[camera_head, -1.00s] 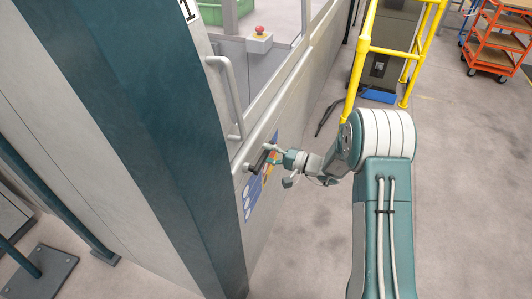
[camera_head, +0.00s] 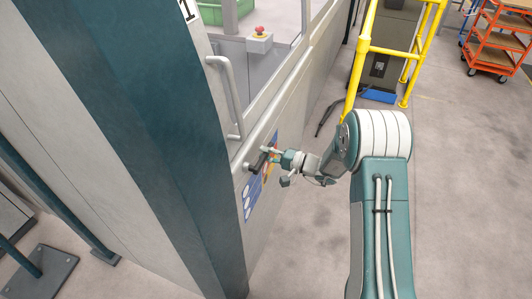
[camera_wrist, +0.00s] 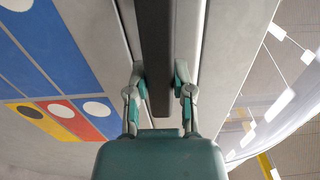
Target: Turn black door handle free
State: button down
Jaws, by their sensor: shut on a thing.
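The black door handle (camera_head: 258,160) is on the grey machine door, below the long light grey grab bar (camera_head: 227,97). In the wrist view the black handle (camera_wrist: 154,60) runs from the top edge down between the fingers. My gripper (camera_head: 268,156) is at the handle, with a finger on each side of it; it also shows in the wrist view (camera_wrist: 158,85). The fingers are closed on the handle. The handle's pivot is hard to make out in the head view.
A blue sign with coloured panels (camera_head: 252,192) is on the door beside the handle. A yellow railing (camera_head: 362,60) stands beyond my arm, and an orange shelf cart (camera_head: 500,45) is at the far right.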

aim_at(249, 176)
jog(key=f+m, duration=0.2)
jog(key=shift+s+a+m, duration=0.1)
jog(key=shift+s+m, duration=0.1)
jog(key=shift+m, duration=0.2)
jog(key=f+m, duration=0.1)
jog(key=s+f+m, duration=0.1)
jog(key=m, duration=0.1)
jog(key=shift+a+f+m, duration=0.1)
jog(key=shift+a+m, duration=0.05)
jog(key=shift+m, duration=0.15)
jog(key=shift+s+a+f+m, duration=0.2)
jog(key=shift+s+f+m, duration=0.3)
jog(key=shift+m, duration=0.7)
jog(key=shift+s+a+f+m, duration=0.35)
jog(key=shift+s+m, duration=0.3)
jog(key=shift+m, duration=0.55)
jog(key=shift+s+a+f+m, duration=0.1)
jog(key=shift+s+f+m, duration=0.45)
jog(key=shift+m, duration=0.65)
jog(key=shift+c, duration=2.4)
grip_release()
jog(key=shift+r, duration=0.1)
jog(key=v, duration=1.2)
